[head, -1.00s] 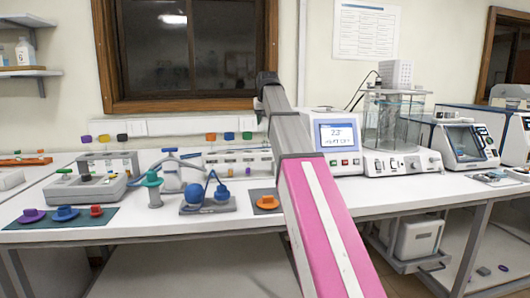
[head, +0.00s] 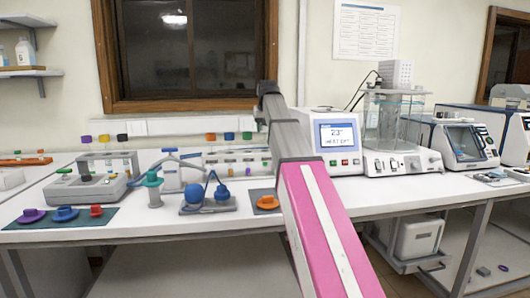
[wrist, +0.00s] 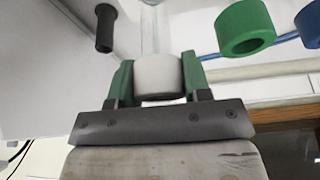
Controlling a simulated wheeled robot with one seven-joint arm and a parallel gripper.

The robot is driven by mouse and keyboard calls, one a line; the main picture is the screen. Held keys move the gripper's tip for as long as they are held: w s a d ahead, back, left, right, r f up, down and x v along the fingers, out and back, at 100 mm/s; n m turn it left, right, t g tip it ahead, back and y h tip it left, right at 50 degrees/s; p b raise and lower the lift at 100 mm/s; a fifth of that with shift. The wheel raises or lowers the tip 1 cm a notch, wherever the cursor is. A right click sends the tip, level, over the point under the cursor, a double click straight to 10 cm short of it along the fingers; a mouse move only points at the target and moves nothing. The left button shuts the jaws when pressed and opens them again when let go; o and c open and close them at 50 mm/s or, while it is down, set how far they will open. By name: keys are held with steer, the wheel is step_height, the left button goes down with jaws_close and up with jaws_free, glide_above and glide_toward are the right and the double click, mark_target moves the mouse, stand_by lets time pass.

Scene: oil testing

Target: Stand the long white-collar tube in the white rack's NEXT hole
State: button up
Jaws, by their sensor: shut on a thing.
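In the wrist view my gripper (wrist: 157,82) has green fingers shut on the white collar (wrist: 159,76) of a clear tube. The tube's clear body (wrist: 156,28) runs away from the collar to the top edge; its far end is out of view. In the head view the gripper and tube are hidden behind my arm. The white rack (head: 262,163) stands at the back of the bench, just left of my arm. It carries tubes with orange (head: 210,136), blue (head: 229,135) and green (head: 247,135) caps. Its open holes are too small to tell.
In the wrist view a black cap (wrist: 105,28) is left of the tube, and a green ring-shaped cap (wrist: 245,27) is right. A grey stand (head: 205,207) with blue balls is in front of the rack. A heating bath (head: 390,120) stands right of my arm.

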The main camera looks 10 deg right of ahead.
steer(key=shift+f, duration=1.75)
steer(key=o, duration=1.2)
steer(key=shift+o, duration=0.2)
steer(key=shift+r, duration=0.1)
glide_toward(265, 135)
steer(key=shift+w+d+r, duration=0.1)
steer(key=shift+w+r, duration=0.05)
steer(key=shift+w, duration=0.65)
